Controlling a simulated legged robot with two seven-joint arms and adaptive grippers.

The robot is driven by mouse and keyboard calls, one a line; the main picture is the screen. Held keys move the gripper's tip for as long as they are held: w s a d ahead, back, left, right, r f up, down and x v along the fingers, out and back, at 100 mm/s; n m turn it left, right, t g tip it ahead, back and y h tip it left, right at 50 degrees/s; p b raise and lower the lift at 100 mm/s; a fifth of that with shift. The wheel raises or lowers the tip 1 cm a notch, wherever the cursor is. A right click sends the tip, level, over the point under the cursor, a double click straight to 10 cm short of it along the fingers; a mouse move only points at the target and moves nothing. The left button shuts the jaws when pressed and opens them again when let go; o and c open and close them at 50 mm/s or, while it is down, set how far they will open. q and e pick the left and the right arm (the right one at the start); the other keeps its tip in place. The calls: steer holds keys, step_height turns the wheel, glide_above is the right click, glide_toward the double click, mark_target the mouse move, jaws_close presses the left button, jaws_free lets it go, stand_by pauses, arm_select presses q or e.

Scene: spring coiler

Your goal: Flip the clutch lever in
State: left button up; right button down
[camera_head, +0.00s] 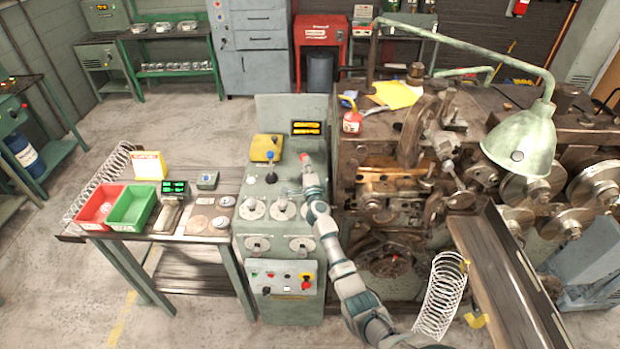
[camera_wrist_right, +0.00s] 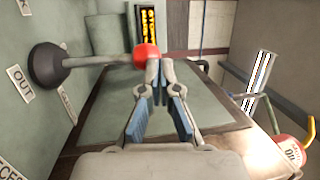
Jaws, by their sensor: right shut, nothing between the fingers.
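The clutch lever shows in the right wrist view as a metal shaft (camera_wrist_right: 97,60) with a red ball knob (camera_wrist_right: 146,54) and a black boot (camera_wrist_right: 46,67). A label reading OUT (camera_wrist_right: 21,84) is beside the boot. In the head view the red knob (camera_head: 304,157) is at the top right of the green control cabinet, and my right gripper hides the rest of the lever. My right gripper (camera_head: 308,170) is shut and empty. In the wrist view its fingertips (camera_wrist_right: 153,75) overlap the red knob; I cannot tell if they touch. My left gripper is not in view.
A blue-knobbed lever (camera_head: 270,156) stands left of my right gripper, with several dials (camera_head: 283,209) below. The brown coiling machine (camera_head: 395,190) is close on the right. A red oil can (camera_head: 352,122) stands on it. A table with red (camera_head: 98,205) and green (camera_head: 131,208) bins is left.

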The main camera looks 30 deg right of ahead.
mark_target(305, 155)
steer(key=x, duration=0.3)
steer(key=shift+w+d+f+b, duration=0.1)
steer(key=shift+w+f+b, duration=0.05)
steer(key=shift+f+b, duration=0.2)
steer(key=shift+w+d+r+b, duration=0.15)
steer(key=shift+w+d+b, duration=0.05)
steer(key=shift+w+b, duration=0.3)
steer(key=shift+w+d+r+b, duration=0.15)
steer(key=shift+w+d+b, duration=0.1)
steer(key=shift+b, duration=0.1)
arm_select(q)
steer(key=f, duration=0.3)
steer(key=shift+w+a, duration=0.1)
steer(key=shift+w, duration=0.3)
arm_select(e)
steer(key=shift+w+d, duration=0.2)
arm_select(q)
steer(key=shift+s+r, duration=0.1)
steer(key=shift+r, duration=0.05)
